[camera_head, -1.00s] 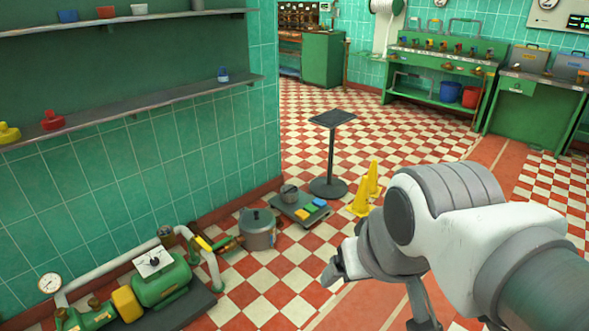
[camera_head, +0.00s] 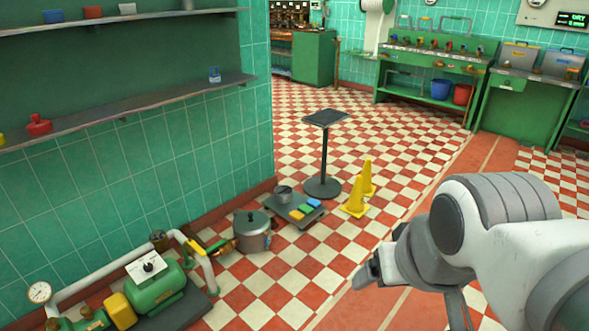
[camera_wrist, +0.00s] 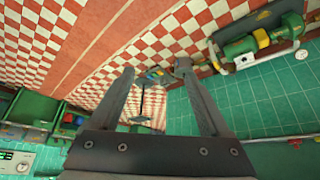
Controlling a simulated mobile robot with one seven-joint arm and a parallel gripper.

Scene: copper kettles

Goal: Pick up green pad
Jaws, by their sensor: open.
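The green pad (camera_head: 305,209) lies on a dark grey tray (camera_head: 297,223) on the checkered floor, between a yellow pad (camera_head: 296,215) and a blue pad (camera_head: 314,203). My gripper (camera_head: 365,277) is right of and nearer than the tray in the head view, well apart from it. In the wrist view my gripper (camera_wrist: 154,72) has its two fingers spread with nothing held. That view is upside down. The tray's small coloured pads appear far off between the fingers, too small to tell the green one clearly.
A lidded pot (camera_head: 252,231) and green pump (camera_head: 156,284) are to the left along the wall. A black-topped stand (camera_head: 323,150) is behind, yellow cones (camera_head: 355,198) to the right. Floor in front is clear.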

